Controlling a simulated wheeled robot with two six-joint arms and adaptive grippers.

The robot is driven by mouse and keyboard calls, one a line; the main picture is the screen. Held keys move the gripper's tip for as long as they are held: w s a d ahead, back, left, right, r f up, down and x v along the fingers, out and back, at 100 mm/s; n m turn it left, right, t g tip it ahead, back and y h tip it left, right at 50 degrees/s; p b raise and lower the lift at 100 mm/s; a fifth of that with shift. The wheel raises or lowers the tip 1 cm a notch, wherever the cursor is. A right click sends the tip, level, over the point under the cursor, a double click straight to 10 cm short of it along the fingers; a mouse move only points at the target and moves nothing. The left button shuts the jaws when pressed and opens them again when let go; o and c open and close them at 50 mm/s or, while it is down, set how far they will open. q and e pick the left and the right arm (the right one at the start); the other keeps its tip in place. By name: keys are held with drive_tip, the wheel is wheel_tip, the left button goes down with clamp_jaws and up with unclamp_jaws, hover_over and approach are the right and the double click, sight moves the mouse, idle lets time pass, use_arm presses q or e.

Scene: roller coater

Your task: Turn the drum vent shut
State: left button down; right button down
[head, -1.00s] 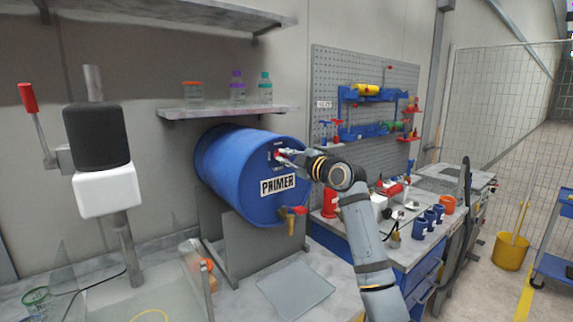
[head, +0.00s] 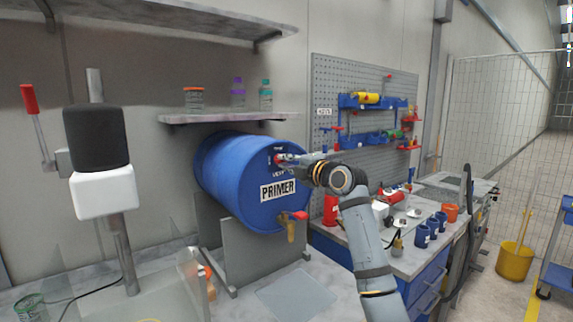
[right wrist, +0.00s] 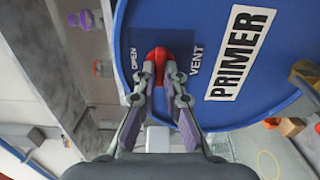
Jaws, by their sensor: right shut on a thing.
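The blue drum (head: 228,175) with the PRIMER label lies on its side on a grey stand, its round end facing right. The red vent handle (head: 278,159) sits high on that end. In the right wrist view the red vent (right wrist: 158,54) lies between the OPEN and VENT markings on a dark blue plate. My right gripper (right wrist: 158,74) is shut on the vent, one fingertip on each side of it. In the head view my right gripper (head: 286,158) reaches it from the right. The fingers hide part of the vent. My left gripper is not in view.
A brass tap with a red handle (head: 299,215) sticks out low on the drum's end. A shelf with bottles (head: 225,117) hangs above the drum. A pegboard (head: 325,85) and a workbench with blue cups (head: 422,236) stand to the right.

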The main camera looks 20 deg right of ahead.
drive_tip(key=shift+f, duration=0.15)
drive_tip(key=c, duration=1.4)
unclamp_jaws()
drive_tip(key=shift+c, duration=0.2)
drive_tip(key=v, duration=1.2)
